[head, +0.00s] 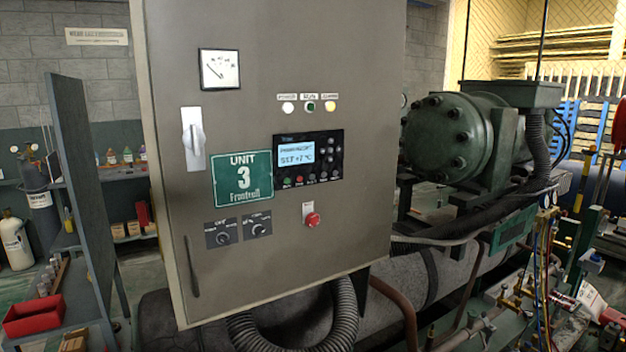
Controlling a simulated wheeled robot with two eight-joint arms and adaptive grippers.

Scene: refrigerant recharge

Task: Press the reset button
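A grey control cabinet (365,75) fills the middle of the head view, its front facing me. A red round button (312,219) sticks out low on its front; the small label above it is too blurred to read. A display panel (308,157) with a lit blue screen is above it, with a row of small buttons (310,179) under the screen and more keys at its right. Which of these is the reset button I cannot tell from the labels. Neither of my grippers is in view, and nothing touches the cabinet front.
The cabinet also carries a gauge (220,70), a white handle (193,138), three indicator lamps (310,106), a green UNIT 3 sign (242,179) and two knobs (238,231). A green compressor (460,135) and piping stand at right. A shelf with a red bin (34,312) is at left.

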